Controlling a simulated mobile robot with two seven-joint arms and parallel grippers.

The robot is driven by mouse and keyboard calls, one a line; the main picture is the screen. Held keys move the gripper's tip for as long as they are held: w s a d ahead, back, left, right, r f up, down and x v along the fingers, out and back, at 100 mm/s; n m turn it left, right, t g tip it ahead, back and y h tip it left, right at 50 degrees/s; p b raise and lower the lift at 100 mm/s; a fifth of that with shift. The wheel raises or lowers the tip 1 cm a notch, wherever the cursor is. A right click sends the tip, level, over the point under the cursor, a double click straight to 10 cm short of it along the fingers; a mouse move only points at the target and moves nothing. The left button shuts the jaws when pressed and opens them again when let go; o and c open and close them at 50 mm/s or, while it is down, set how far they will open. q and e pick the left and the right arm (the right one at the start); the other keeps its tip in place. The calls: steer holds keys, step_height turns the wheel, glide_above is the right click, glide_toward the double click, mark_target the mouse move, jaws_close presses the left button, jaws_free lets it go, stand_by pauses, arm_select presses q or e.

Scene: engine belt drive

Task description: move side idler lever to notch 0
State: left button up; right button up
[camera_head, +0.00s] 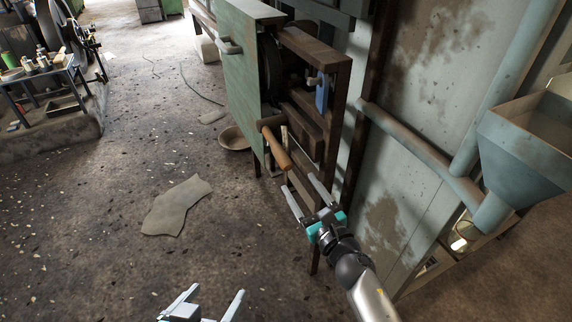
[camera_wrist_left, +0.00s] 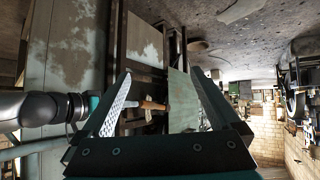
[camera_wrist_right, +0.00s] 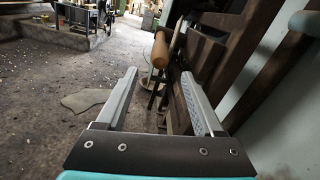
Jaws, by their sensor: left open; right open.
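A lever with a brown wooden handle (camera_head: 277,148) juts from the open front of the machine frame; I take it to be the side idler lever. My right gripper (camera_head: 299,183) is open and empty, its fingertips just below and right of the handle, apart from it. In the right wrist view the handle (camera_wrist_right: 160,50) stands ahead, between the finger directions. My left gripper (camera_head: 217,291) is open and empty at the bottom, well away from the lever. The left wrist view shows the handle (camera_wrist_left: 153,105) farther off between the fingers. Notch marks cannot be made out.
A green panel door (camera_head: 240,75) stands open left of the lever. A rusty frame post (camera_head: 336,120) stands right of it. A bowl (camera_head: 234,139) and a flat sheet (camera_head: 177,205) lie on the floor. A hopper (camera_head: 525,140) is at right. The floor at left is mostly clear.

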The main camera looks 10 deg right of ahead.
mark_target(288, 167)
steer(key=b+x, duration=0.1)
steer(key=x, duration=0.6)
steer(key=shift+w+a+f, duration=0.1)
steer(key=shift+w, duration=0.1)
arm_select(q)
steer(key=shift+w+d+r+t+h+b, duration=0.15)
steer(key=shift+d+r+t+h, duration=0.15)
steer(key=shift+d+t, duration=0.3)
steer(key=shift+w+d+r+t+h+b, duration=0.1)
steer(key=shift+d+r+t+h+b, duration=0.1)
steer(key=shift+d+t+h, duration=0.3)
steer(key=shift+w+d+r+t+h+b, duration=0.1)
steer(key=shift+d+r+t+h+b, duration=0.1)
steer(key=shift+d+t, duration=0.45)
arm_select(e)
steer(key=shift+x, duration=0.85)
jaws_close()
